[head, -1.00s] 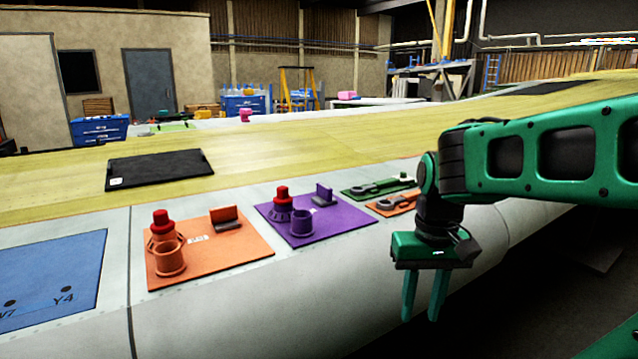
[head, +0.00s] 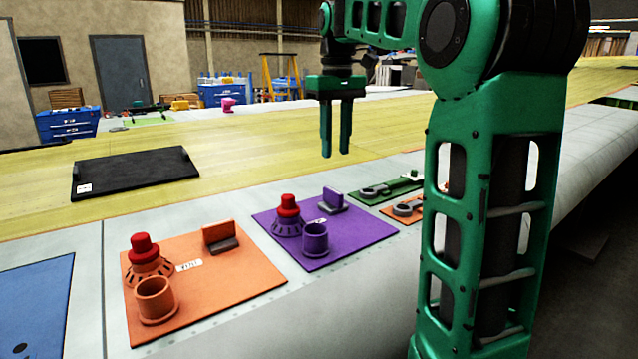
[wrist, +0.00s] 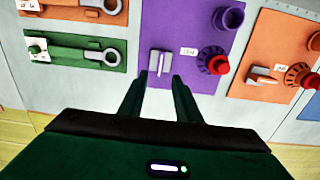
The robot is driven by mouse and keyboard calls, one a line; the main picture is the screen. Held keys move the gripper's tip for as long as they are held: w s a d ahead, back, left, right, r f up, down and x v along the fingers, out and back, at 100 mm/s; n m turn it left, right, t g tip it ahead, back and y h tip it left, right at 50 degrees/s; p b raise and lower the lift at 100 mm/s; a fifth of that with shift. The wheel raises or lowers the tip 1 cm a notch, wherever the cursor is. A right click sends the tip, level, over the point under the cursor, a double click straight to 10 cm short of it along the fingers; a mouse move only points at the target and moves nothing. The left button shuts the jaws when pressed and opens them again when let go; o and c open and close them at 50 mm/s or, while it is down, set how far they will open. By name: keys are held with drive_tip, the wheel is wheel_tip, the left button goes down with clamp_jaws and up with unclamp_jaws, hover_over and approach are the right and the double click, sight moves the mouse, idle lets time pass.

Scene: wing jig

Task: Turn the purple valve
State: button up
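The purple panel (head: 345,245) lies on the grey wing surface. It carries an upright purple valve handle (head: 332,200) on a grey base, a red-topped knob (head: 289,207) and an open purple cup (head: 315,239). In the wrist view the handle (wrist: 158,62) stands just beyond my fingertips, roughly between them in the picture. My gripper (head: 336,150) is open and empty, pointing down. In the head view it hangs above and apart from the panel. In the wrist view its two fingers (wrist: 160,80) are spread.
An orange panel (head: 215,290) with similar parts lies left of the purple one. Green (head: 375,191) and orange (head: 412,213) panels with wrench-like levers lie to its right. A black plate (head: 135,172) lies on the yellow surface behind. The space around my gripper looks clear.

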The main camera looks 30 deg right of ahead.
sight(333, 190)
drive_tip(key=f, duration=1)
drive_tip(key=shift+w+f, duration=0.25)
clamp_jaws()
